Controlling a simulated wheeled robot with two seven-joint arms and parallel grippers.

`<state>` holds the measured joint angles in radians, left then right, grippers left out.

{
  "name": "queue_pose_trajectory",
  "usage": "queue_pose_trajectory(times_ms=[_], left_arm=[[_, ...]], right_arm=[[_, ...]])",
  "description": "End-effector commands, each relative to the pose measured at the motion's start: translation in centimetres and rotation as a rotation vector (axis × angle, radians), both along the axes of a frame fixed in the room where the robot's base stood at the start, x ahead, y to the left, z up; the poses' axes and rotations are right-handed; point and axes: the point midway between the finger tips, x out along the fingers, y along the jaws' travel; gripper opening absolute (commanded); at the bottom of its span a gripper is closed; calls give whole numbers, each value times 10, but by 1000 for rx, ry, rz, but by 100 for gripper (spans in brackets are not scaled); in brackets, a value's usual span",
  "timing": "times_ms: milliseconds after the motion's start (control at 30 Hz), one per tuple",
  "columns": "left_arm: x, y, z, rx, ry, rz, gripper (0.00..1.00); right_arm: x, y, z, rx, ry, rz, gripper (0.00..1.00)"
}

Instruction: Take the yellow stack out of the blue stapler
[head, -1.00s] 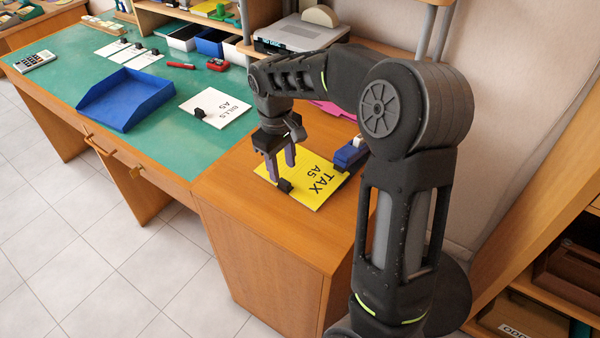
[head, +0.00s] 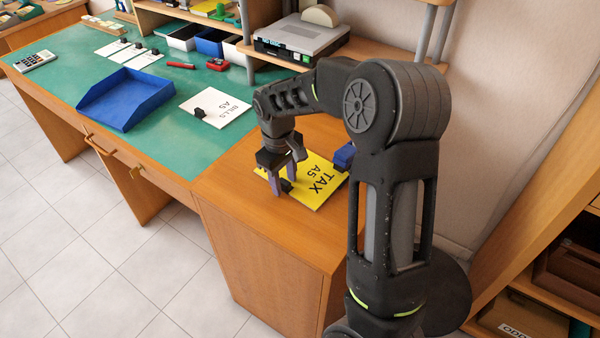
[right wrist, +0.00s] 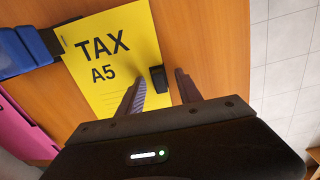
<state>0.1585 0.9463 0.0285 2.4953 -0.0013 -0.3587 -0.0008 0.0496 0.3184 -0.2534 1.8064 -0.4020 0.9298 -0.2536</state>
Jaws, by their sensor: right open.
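The yellow stack (head: 318,190), printed TAX A5, lies flat on the brown desk part. It also fills the upper middle of the right wrist view (right wrist: 105,45). A black clip (right wrist: 158,79) grips its near edge. The blue stapler (head: 344,155) stands at the opposite edge and shows at the upper left of the right wrist view (right wrist: 30,45); the stack's edge meets its mouth. My right gripper (head: 282,188) is open, its fingers pointing down on either side of the clip; contact cannot be told. My left gripper is out of view.
A blue tray (head: 128,122) and a white BILLS stack (head: 225,112) with a black clip lie on the green top. A pink stack (right wrist: 20,135) lies beside the stapler. A grey machine (head: 300,38) stands at the back. My right arm hides part of the desk.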

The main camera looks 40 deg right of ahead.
Motion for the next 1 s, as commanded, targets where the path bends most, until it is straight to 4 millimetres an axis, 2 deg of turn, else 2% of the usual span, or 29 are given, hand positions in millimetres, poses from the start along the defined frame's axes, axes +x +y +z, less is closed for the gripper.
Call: queue_pose_trajectory(times_ms=[400, 900, 1000], left_arm=[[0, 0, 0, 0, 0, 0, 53], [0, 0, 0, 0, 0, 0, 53], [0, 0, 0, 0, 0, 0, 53]], right_arm=[[0, 0, 1, 0, 0, 0, 41], [0, 0, 1, 0, 0, 0, 0], [0, 0, 1, 0, 0, 0, 0]])
